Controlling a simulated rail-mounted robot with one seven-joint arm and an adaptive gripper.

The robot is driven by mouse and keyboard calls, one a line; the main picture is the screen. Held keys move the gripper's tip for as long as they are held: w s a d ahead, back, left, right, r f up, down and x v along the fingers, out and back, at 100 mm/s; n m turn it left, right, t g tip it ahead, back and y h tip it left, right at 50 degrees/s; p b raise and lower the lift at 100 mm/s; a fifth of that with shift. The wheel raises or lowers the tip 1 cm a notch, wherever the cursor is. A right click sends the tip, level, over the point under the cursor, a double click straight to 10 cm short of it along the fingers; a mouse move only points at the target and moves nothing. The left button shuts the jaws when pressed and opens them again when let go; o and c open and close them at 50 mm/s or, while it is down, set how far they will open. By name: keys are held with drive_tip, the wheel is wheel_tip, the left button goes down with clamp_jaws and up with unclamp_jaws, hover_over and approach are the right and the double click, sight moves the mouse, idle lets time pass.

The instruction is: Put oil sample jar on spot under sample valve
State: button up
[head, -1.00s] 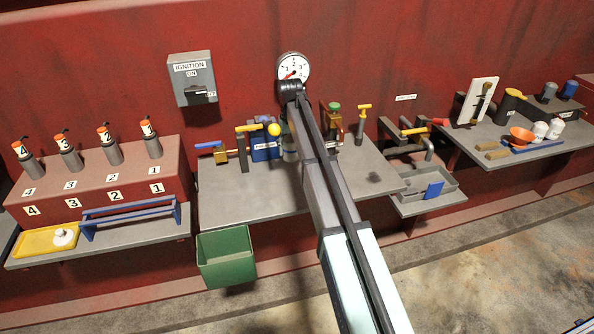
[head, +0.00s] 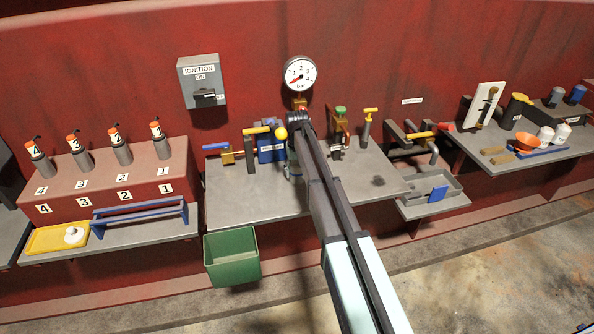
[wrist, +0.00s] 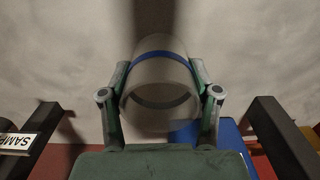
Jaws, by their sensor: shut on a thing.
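The oil sample jar (wrist: 160,85), pale and see-through with a blue band, is held between the two fingers of my gripper (wrist: 159,72) in the wrist view. In the head view my arm largely hides the gripper and jar, which are over the grey middle bench (head: 245,205), near its back. A brass valve with a green knob (head: 341,110) stands just right of my arm. A partly cut-off label reading "SAMP" (wrist: 16,142) shows in the wrist view. I cannot make out the target spot, nor whether the jar touches the bench.
A blue box (head: 270,150) and a yellow-handled valve (head: 256,130) stand close left of my gripper. A pressure gauge (head: 301,73) is above. Dark posts (wrist: 284,138) flank the jar. The bench front is clear; a green bin (head: 231,257) hangs below.

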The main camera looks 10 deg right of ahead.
drive_tip(key=shift+f, duration=0.15)
drive_tip(key=o, duration=1.2)
drive_tip(key=shift+c, duration=0.2)
wheel_tip(320, 180, up, 11)
drive_tip(key=b, duration=0.3)
drive_tip(key=shift+o, duration=0.4)
drive_tip(key=shift+r, duration=0.7)
